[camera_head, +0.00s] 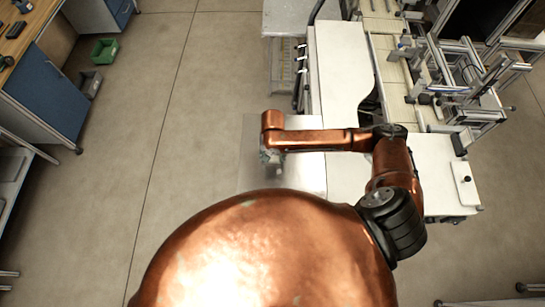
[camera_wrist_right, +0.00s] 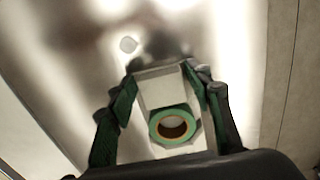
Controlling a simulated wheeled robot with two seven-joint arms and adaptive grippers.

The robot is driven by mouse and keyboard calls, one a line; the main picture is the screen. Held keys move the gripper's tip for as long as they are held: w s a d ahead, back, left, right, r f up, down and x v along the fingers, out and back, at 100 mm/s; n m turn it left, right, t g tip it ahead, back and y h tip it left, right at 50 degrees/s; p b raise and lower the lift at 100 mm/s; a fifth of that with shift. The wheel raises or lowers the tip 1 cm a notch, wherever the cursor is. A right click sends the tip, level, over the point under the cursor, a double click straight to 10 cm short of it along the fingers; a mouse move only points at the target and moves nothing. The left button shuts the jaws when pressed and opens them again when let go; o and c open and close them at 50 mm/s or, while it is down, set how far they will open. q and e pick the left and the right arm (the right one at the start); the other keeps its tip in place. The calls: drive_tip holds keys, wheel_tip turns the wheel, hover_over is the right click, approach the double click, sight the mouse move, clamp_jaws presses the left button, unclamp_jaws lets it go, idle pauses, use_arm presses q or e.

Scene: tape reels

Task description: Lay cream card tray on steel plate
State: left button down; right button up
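The cream card tray (camera_wrist_right: 152,92) is between the two green-padded fingers of my right gripper (camera_wrist_right: 160,78) in the right wrist view. The fingers press on its two sides. A green-rimmed tape reel (camera_wrist_right: 172,126) lies in the tray. The shiny steel plate (camera_wrist_right: 225,30) is below, with a dark blurred reflection near the tray's far edge. I cannot tell whether the tray touches the plate. In the head view my right gripper (camera_head: 270,158) is over the steel plate (camera_head: 312,174), and the tray is too small and covered to make out. My left gripper is not in view.
A white workbench (camera_head: 340,70) runs up from the plate's right side, with metal frame equipment (camera_head: 465,75) further right. A blue cabinet (camera_head: 50,90) and a green bin (camera_head: 104,50) stand at the left. The floor between is clear.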

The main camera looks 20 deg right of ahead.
drive_tip(key=shift+o, duration=0.7)
drive_tip(key=shift+r, duration=0.15)
wheel_tip(320, 180, up, 12)
drive_tip(key=b, duration=0.1)
